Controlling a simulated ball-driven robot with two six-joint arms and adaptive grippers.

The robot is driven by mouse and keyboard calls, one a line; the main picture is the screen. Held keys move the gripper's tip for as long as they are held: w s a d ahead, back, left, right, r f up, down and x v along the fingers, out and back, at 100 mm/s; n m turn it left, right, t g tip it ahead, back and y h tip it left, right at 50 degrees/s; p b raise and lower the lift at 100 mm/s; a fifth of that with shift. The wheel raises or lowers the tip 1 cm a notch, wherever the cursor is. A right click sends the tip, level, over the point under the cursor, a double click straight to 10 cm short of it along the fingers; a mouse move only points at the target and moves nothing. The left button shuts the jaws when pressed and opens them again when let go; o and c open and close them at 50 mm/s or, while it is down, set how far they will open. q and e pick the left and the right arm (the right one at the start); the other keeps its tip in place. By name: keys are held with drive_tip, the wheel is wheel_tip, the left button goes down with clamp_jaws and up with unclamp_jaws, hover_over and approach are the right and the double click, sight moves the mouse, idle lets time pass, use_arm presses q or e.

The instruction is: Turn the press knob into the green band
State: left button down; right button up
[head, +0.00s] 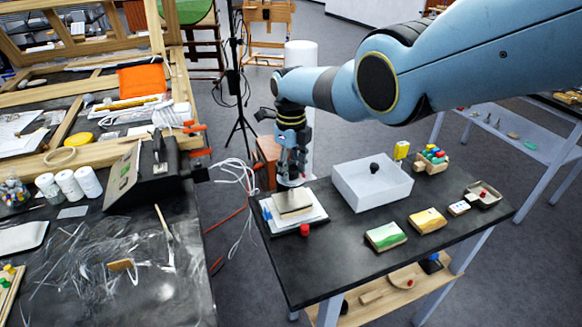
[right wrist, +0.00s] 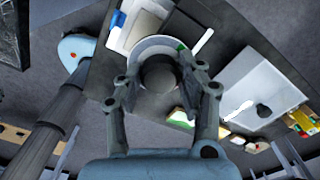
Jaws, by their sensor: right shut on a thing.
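The press (head: 314,217) stands at the left end of the dark table, with a pale block (head: 296,203) on its white base. My right gripper (head: 291,170) reaches down over it from above. In the right wrist view the dark round press knob (right wrist: 158,74) sits between the two fingers of my right gripper (right wrist: 160,70), which is shut on it. A pale round dial (right wrist: 149,44) shows around the knob. A small patch of green band (right wrist: 182,46) shows at the dial's upper right, partly beside a finger. The knob's pointer cannot be made out. My left gripper is not in view.
A white box (head: 350,188) with a dark knob stands right of the press. A small red object (head: 304,230) is at the press's front corner. A green-and-cream block (head: 385,236) and a yellow block (head: 427,220) lie near the front edge. A cluttered workbench (head: 190,270) stands left, across a gap with cables.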

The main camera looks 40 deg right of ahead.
sight(291, 168)
drive_tip(key=shift+w+r, duration=0.1)
drive_tip(key=o, duration=1.1)
drive_tip(key=shift+o, duration=0.2)
wheel_tip(291, 168, up, 12)
idle(0.3)
